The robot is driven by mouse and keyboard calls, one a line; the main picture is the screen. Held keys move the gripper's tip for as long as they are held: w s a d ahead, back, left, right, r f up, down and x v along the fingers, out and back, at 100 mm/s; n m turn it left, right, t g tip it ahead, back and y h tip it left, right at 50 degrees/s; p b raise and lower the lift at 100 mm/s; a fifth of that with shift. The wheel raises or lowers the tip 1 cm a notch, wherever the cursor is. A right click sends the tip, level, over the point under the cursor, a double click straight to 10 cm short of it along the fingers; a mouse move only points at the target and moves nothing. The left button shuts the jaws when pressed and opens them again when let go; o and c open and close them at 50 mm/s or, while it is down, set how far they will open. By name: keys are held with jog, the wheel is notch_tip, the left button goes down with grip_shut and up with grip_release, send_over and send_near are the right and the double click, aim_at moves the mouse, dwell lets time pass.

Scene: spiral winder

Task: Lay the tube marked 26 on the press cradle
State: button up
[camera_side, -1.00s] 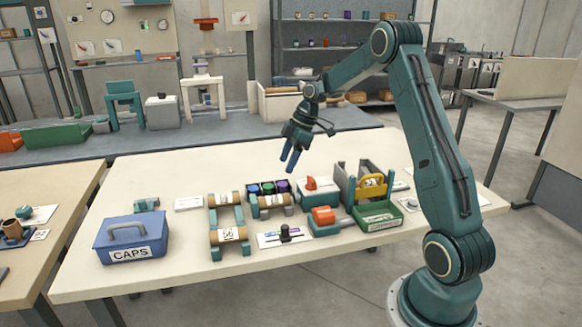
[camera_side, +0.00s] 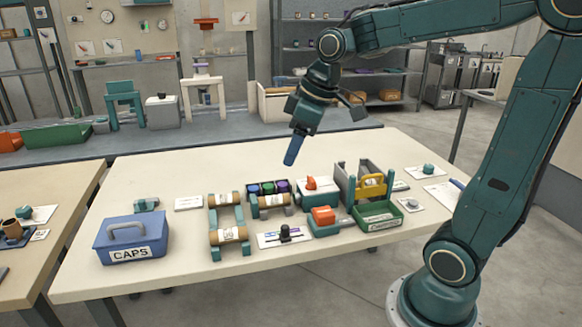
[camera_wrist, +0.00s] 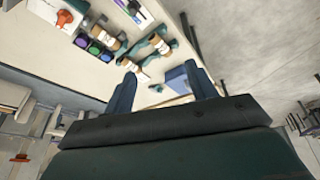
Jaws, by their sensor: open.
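My gripper (camera_side: 292,150) is open and empty, high above the back of the table, its blue fingers pointing down. In the wrist view its two fingers (camera_wrist: 161,90) stand apart with nothing between them. Brown tubes with white labels lie on teal supports: a rear tube (camera_side: 224,199), a front tube (camera_side: 228,235) and a right tube (camera_side: 271,200). They also show in the wrist view, including one tube (camera_wrist: 160,44). The labels are too small to read, so I cannot tell which is 26. I cannot tell which support is the press cradle.
A blue CAPS box (camera_side: 130,238) stands at the left. Colored caps (camera_side: 268,187) sit behind the right tube. A teal unit with an orange part (camera_side: 324,218), a green tray (camera_side: 378,217) and a yellow-handled holder (camera_side: 371,186) stand at the right. The table's back is clear.

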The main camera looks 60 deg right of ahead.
jog(key=s+a+f+m+t, duration=0.1)
jog(key=s+a+m, duration=0.3)
jog(key=s, duration=1)
jog(key=shift+s+a+h, duration=0.3)
jog(key=shift+s+a, duration=0.05)
jog(key=shift+a, duration=0.2)
dwell(0.9)
